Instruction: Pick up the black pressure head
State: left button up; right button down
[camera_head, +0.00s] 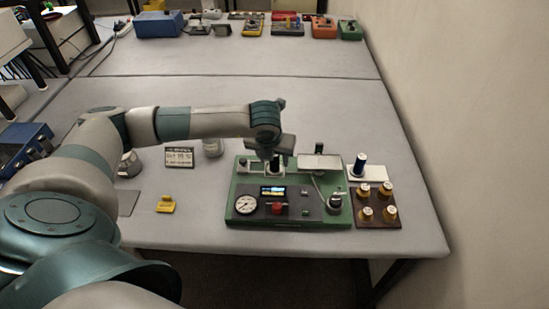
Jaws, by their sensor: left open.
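My left arm reaches in from the left, and my left gripper (270,158) points down over the back left part of a green test machine (240,195). The gripper is open. A small dark piece (276,164) shows right at its fingertips, above a light block on the machine; it may be the black pressure head, but the jaws and wrist hide much of it. I cannot tell whether the fingers touch it. A dark upright cylinder (361,160) stands on a white plate (376,173) right of the machine. My right gripper is not in view.
The machine carries a gauge (246,205), a red knob (278,209) and a raised light plate (320,161). A brown tray (377,207) holds several gold-topped pieces. A yellow object (166,204) and a small sign (179,157) stand left. The table's far middle is clear.

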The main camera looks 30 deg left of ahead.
pick_arm(q)
jog(key=shift+w+f, duration=0.15)
jog(key=shift+f, duration=0.25)
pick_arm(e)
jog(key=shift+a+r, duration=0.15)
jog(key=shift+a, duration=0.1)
pick_arm(q)
grip_shut()
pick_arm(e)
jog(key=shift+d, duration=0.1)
pick_arm(q)
jog(key=shift+r, duration=0.15)
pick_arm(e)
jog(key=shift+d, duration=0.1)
